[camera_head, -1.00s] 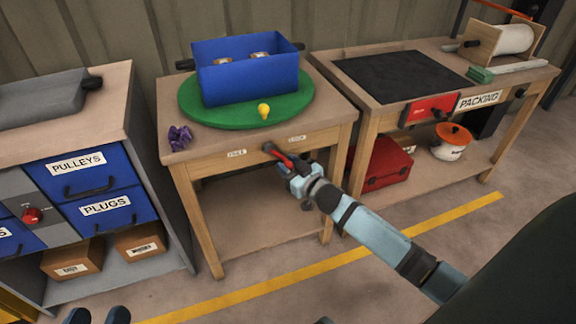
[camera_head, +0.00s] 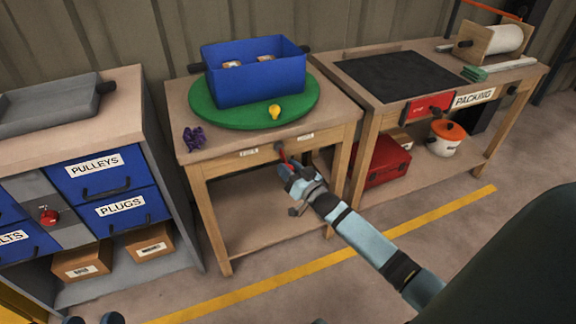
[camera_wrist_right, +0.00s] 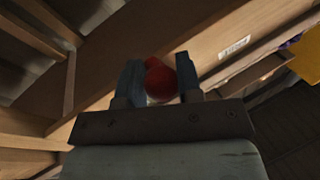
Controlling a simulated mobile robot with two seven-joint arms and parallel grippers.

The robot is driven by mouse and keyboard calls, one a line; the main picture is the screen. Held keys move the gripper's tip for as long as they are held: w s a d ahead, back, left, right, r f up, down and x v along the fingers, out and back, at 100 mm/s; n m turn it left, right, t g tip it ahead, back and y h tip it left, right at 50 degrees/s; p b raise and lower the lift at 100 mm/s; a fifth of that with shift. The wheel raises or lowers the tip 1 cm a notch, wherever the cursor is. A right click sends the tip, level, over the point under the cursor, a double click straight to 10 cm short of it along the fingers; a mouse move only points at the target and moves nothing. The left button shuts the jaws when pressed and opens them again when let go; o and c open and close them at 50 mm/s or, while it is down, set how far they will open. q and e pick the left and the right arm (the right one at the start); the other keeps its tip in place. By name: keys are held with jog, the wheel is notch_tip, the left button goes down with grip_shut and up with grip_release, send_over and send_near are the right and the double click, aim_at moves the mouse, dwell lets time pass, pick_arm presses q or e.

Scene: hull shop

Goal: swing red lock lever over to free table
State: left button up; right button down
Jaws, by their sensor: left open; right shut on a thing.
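The red lock lever (camera_head: 284,155) is on the front edge of the wooden turntable table. It points steeply down and slightly right from its dark pivot. My right gripper (camera_head: 286,168) is shut on the lever's end. In the right wrist view the red knob (camera_wrist_right: 160,80) sits between its two fingers. The green round turntable (camera_head: 226,121) carries a blue bin (camera_head: 258,84) with items inside. A yellow knob (camera_head: 274,111) stands at its front rim. Small labels, left (camera_head: 249,153) and right (camera_head: 305,136), flank the lever. My left gripper (camera_head: 95,319) is open at the bottom edge, mostly cut off.
A purple object (camera_head: 194,137) lies on the table's left corner. A drawer cabinet (camera_head: 80,150) stands left. The floor in front is clear, with a yellow line.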

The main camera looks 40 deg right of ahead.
aim_at(262, 159)
jog(key=a+m+h+p, duration=0.1)
jog(key=m, duration=0.2)
jog(key=a+m+t+h+p, duration=0.1)
jog(key=a+m, duration=0.1)
jog(key=m, duration=0.1)
jog(key=w+a+m+t+h+p, duration=0.1)
jog(key=a+m, duration=0.1)
jog(key=m, duration=0.2)
jog(key=shift+r+h, duration=0.25)
jog(key=shift+h, duration=0.05)
pick_arm(q)
notch_tip(262, 159, up, 6)
jog(key=t, duration=0.2)
jog(key=shift+a+n+p, duration=0.2)
jog(key=shift+n+p, duration=0.1)
jog(key=shift+p, duration=0.1)
pick_arm(e)
jog(key=shift+w+a+r+m+h, duration=0.1)
jog(key=shift+a+r+m+h, duration=0.2)
jog(key=shift+m, duration=0.4)
jog(key=shift+w+a+m+h, duration=0.1)
jog(key=shift+m+h, duration=0.25)
jog(key=shift+m, duration=0.35)
jog(key=shift+w+a+r+m+h, duration=0.1)
jog(key=shift+a+r+m+h, duration=0.2)
jog(key=shift+m, duration=0.4)
pick_arm(q)
jog(key=shift+s, duration=0.1)
pick_arm(e)
jog(key=shift+f, duration=0.1)
